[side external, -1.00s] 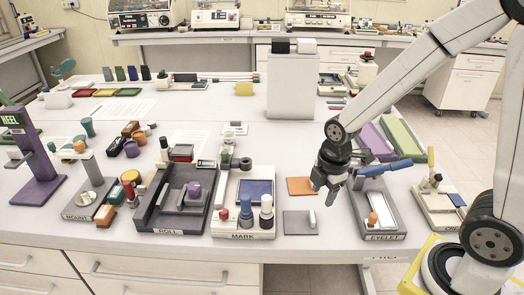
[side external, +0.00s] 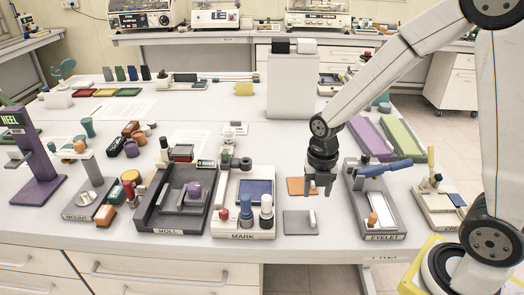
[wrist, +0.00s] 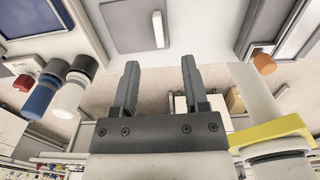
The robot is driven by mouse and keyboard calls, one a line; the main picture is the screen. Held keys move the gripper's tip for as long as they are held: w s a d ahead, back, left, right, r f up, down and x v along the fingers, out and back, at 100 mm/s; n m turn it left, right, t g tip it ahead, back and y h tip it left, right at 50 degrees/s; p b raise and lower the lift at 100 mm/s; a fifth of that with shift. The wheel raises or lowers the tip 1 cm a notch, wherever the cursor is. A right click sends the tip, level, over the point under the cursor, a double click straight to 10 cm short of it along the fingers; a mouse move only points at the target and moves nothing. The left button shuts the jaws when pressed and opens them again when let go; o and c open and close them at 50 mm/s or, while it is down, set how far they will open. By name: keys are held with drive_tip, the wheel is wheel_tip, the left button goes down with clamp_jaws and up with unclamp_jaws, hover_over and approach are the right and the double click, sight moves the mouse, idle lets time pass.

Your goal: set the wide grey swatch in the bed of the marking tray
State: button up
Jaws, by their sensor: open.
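The wide grey swatch (side external: 296,227) lies flat on the table, with a small white upright grip (side external: 312,218) near its right side. The swatch (wrist: 125,38) also shows at the top of the wrist view, with its grip. The marking tray (side external: 228,225), labelled MARK, stands left of the swatch. Its bed (side external: 254,190) shows a dark blue surface with a pale rim. My gripper (side external: 319,193) is open and empty, pointing down above the table just behind the swatch's grip. In the wrist view the two fingers (wrist: 160,68) are apart with nothing between them.
An orange swatch (side external: 296,187) lies behind the grey one, close to my gripper. Red, blue and white-and-grey stampers (side external: 246,207) stand at the tray's front. The EYELET station (side external: 388,228) stands right of the grey swatch. Bare table surrounds the grey swatch.

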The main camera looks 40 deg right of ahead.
sight(313, 214)
drive_tip(key=shift+f, duration=0.1)
drive_tip(key=shift+f, duration=1.25)
drive_tip(key=shift+a+f, duration=0.15)
drive_tip(key=shift+f, duration=2.45)
clamp_jaws()
